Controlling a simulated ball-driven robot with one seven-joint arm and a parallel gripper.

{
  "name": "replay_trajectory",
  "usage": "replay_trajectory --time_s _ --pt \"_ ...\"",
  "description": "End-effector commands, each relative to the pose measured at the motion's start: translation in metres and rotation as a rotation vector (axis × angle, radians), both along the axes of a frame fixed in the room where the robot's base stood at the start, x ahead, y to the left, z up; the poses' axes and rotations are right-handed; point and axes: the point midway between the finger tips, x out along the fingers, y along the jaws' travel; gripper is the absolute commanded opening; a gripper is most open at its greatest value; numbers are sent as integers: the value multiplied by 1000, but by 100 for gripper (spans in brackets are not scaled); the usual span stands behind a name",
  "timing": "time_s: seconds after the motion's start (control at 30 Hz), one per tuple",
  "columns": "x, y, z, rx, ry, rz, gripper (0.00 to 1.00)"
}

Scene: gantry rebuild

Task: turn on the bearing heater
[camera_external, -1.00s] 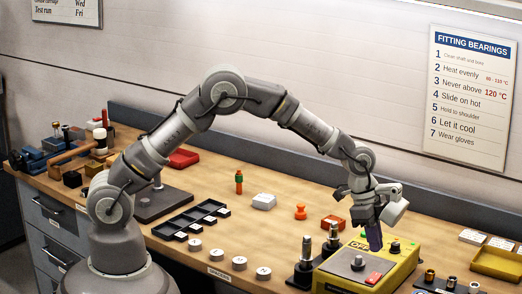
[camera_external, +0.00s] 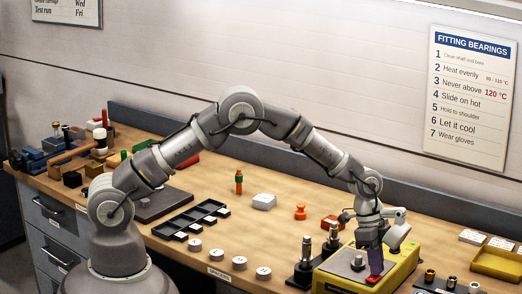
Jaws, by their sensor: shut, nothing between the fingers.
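The bearing heater (camera_external: 407,262) is a yellow box with a grey top plate at the right front of the bench. A grey post or knob (camera_external: 357,263) stands on its top plate. A small red switch (camera_external: 372,281) is on the top near the front. My gripper (camera_external: 375,273) is shut and empty, pointing down over the heater. Its fingertips are at the red switch and seem to touch it; I cannot tell whether the switch is pressed. My gripper and wrist hide the back part of the heater's top, including any label there.
Metal posts on a black base (camera_external: 303,270) stand close to the heater's left. A red block (camera_external: 331,222) lies behind it. A rack with small metal parts (camera_external: 450,284) and a yellow tray (camera_external: 497,263) are at the right. The middle of the bench has free room.

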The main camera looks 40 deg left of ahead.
Motion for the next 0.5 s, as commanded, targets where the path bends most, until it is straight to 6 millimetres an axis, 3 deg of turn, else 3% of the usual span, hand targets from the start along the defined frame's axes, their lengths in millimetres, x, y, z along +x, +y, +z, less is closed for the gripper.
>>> replay_trajectory --time_s 0.5 --pt "-10 0 4 1 -9 -4 0"
